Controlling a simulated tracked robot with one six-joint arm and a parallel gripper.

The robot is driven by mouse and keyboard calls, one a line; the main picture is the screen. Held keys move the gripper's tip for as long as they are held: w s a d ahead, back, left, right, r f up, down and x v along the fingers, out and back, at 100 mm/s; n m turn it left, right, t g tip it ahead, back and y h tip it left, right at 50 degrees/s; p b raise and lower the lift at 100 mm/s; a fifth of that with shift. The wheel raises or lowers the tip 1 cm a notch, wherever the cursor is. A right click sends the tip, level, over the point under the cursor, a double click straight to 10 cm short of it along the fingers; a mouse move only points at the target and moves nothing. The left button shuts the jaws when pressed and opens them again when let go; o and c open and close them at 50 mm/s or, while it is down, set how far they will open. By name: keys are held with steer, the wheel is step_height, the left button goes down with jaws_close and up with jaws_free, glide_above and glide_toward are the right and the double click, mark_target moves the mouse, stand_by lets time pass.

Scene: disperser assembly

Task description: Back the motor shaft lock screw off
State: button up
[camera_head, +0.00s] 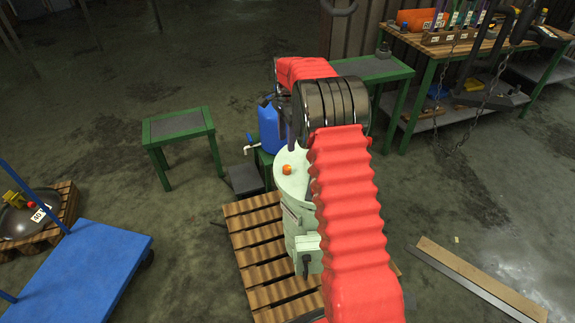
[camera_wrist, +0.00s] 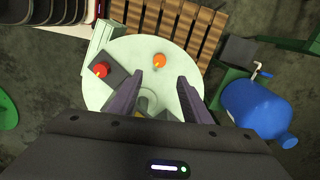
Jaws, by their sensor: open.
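The pale green disperser body (camera_head: 290,195) stands upright on a wooden pallet, partly hidden by my arm in the head view. In the wrist view, its round pale top (camera_wrist: 120,52) carries a red knob (camera_wrist: 101,70) on a dark plate and an orange knob (camera_wrist: 159,60). The orange knob also shows in the head view (camera_head: 287,170). My gripper (camera_wrist: 163,88) is open above the top, its dark fingers apart with nothing clearly held between them. A greyish rounded part (camera_wrist: 148,98) shows between the fingers. I cannot tell which part is the motor shaft lock screw.
A blue jug (camera_head: 268,128) with a white tap stands behind the disperser. The slatted pallet (camera_head: 258,245) is underneath. A green-framed table (camera_head: 180,128) and blue cart (camera_head: 90,270) are at left. A workbench (camera_head: 450,45) with a hanging chain is at back right. Planks (camera_head: 480,280) lie on the floor.

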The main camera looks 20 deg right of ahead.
mark_target(287, 167)
step_height(287, 167, down, 13)
stand_by(0.6)
steer(key=shift+c, duration=0.5)
steer(key=c, duration=0.9)
steer(key=shift+d, duration=0.2)
steer(key=shift+c, duration=0.2)
steer(key=shift+a, duration=0.15)
